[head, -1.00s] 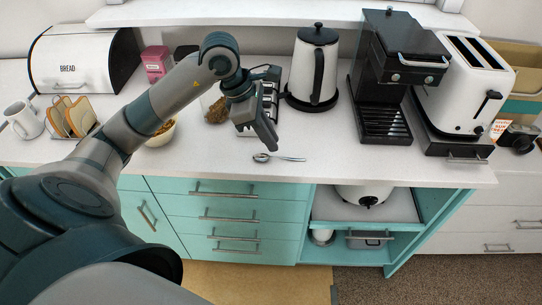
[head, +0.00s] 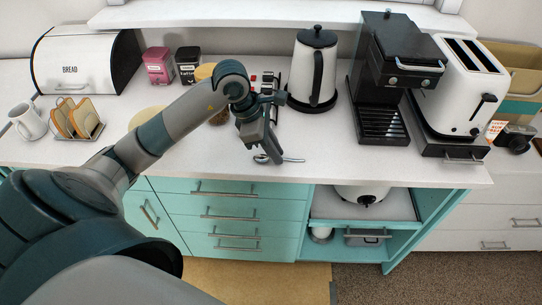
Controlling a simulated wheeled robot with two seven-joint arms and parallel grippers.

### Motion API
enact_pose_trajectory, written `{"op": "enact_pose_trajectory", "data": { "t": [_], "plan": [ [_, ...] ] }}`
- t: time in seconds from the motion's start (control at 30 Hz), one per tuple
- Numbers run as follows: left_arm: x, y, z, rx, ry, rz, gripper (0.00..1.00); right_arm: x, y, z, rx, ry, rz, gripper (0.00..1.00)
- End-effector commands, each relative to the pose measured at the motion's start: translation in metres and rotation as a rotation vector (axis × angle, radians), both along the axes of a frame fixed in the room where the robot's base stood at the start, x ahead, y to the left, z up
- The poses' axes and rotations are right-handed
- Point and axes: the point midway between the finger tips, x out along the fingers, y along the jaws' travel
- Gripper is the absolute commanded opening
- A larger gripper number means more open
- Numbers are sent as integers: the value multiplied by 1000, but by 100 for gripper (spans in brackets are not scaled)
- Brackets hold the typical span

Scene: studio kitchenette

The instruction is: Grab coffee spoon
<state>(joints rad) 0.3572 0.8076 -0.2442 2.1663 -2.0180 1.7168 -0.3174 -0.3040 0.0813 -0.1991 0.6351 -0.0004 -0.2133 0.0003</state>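The coffee spoon (head: 292,160) is a small metal spoon lying on the white counter near its front edge. Its bowl is at the left and its handle points right. My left gripper (head: 268,156) points down at the spoon, with its fingertips over or beside the bowl end and hiding part of it. I cannot tell whether the fingers touch the spoon or how wide apart they are. My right gripper is not in view.
A kettle (head: 314,70), a coffee machine (head: 381,85) and a toaster (head: 462,90) stand right of my arm. A toast rack (head: 78,122), a mug (head: 28,122) and a bread box (head: 75,60) are at the left. The counter (head: 350,165) right of the spoon is clear.

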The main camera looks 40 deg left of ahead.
Motion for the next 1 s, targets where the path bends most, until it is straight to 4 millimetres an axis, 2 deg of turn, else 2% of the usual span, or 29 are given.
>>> {"op": "enact_pose_trajectory", "data": {
  "t": [0.17,0.53,0.6,1.0],
  "plan": [
    [1,-1,-3,0,0,0,13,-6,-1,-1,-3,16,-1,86],
    [1,-1,-3,0,0,0,13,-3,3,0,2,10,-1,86],
    [1,-1,-3,0,0,0,0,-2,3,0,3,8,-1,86],
    [1,-1,-2,0,-1,0,0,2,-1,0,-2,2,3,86]
  ]
}}
